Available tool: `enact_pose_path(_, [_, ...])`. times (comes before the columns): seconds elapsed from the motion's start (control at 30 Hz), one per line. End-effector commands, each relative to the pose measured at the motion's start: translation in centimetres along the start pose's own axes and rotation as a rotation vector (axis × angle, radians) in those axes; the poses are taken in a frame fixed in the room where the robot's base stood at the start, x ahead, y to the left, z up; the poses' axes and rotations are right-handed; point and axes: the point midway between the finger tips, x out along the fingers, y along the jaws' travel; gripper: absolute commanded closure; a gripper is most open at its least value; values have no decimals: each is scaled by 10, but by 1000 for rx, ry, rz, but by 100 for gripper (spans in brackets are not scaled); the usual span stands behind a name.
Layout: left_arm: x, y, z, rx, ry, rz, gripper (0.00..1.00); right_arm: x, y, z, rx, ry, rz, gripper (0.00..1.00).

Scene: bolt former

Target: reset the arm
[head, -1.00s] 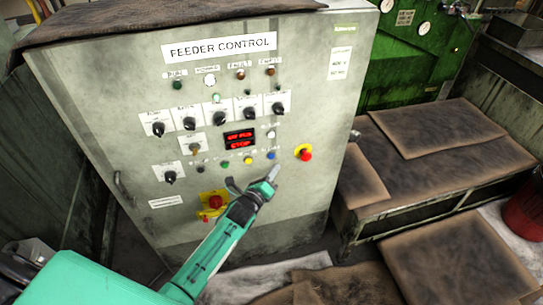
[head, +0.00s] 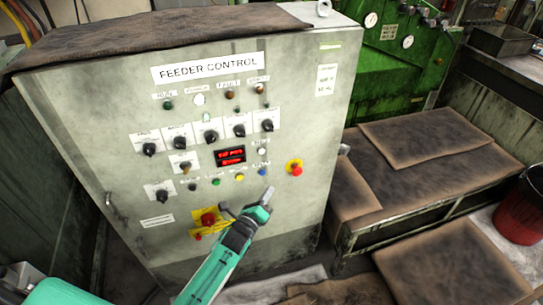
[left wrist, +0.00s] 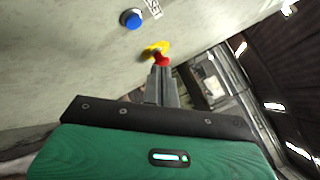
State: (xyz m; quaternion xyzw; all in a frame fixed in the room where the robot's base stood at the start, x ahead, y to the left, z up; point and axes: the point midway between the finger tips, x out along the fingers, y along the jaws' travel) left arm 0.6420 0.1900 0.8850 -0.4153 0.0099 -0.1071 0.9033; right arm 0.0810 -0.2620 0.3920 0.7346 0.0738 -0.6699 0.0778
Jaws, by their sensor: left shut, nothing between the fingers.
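My left arm comes in from the lower left of the head view. Its gripper (head: 268,193) is shut and empty in front of the lower right of the grey feeder control cabinet (head: 110,105). In the head view its tip lies just below the blue button (head: 262,171) and left of the red knob on a yellow plate (head: 296,169). In the left wrist view the closed fingers (left wrist: 162,80) point toward the cabinet, overlapping the red knob (left wrist: 163,60); the blue button (left wrist: 131,18) is above left. Whether the fingers touch the panel I cannot tell. My right gripper is not in view.
The cabinet carries several black selector knobs, a red display (head: 230,155) and a red and yellow switch (head: 208,219). A green machine (head: 395,60) is behind.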

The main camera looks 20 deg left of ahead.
Motion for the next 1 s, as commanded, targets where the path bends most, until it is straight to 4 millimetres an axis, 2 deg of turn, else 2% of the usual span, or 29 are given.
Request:
enact_pose_path(0.17, [-1, 3, -2, -9, 4, 6, 100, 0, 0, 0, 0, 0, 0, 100])
enact_pose_path(0.23, [-6, 14, -11, -49, 21, 31, 100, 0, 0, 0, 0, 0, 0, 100])
enact_pose_path(0.37, [-30, 59, -50, -233, 81, 149, 100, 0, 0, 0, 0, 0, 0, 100])
enact_pose_path(0.47, [-66, 108, -94, -446, 126, 297, 100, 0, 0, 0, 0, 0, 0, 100])
enact_pose_path(0.57, [-111, 155, -137, -662, 143, 464, 100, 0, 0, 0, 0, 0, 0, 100])
enact_pose_path(0.7, [-186, 210, -191, -945, 111, 708, 100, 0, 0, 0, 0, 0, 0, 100])
enact_pose_path(0.77, [-222, 231, -213, -1056, 79, 815, 100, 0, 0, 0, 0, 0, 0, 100])
enact_pose_path(0.87, [-286, 260, -245, -1228, -2, 996, 100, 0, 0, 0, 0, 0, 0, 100])
enact_pose_path(1.0, [-383, 290, -282, -1435, -174, 1244, 100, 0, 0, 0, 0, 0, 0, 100])
